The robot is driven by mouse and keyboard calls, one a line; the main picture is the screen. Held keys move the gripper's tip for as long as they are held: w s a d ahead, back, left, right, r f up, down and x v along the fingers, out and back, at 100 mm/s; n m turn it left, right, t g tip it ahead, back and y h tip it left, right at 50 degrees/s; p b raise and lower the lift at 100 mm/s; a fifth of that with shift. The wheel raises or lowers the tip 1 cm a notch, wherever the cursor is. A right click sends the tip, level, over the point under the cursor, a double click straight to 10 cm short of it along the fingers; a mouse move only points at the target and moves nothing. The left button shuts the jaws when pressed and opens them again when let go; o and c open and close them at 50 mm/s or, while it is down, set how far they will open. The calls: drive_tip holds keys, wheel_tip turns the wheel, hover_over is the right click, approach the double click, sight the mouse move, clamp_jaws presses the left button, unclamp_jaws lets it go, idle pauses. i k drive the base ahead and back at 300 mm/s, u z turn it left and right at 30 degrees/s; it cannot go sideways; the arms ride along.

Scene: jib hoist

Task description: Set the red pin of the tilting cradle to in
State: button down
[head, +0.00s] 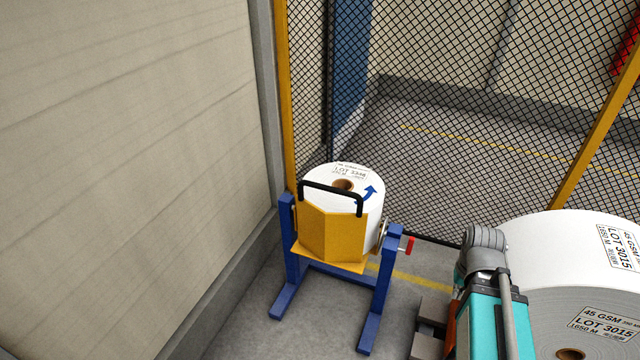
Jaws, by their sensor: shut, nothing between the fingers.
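The tilting cradle (331,234) is a yellow trough with a black bar handle (331,190), carried between the posts of a blue stand (293,287). A white paper roll (372,210) with a brown core sits in it, its core end facing up. The red pin (409,246) sticks out to the right of the stand's right post. I cannot tell from here how deep it sits. A grey disc shows between the roll and that post.
A large white roll marked LOT 3015 (554,268) fills the lower right, with a teal and grey mechanism in front of it. Black mesh fencing (450,170) with yellow posts stands behind the cradle. A pale wall (130,150) closes the left. Floor is clear before the stand.

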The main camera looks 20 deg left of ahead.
sight(411, 239)
drive_tip(key=k, duration=0.65)
drive_tip(key=u, duration=0.5)
drive_tip(key=i, duration=2.1)
drive_tip(key=z, duration=0.6)
drive_tip(key=k, duration=0.35)
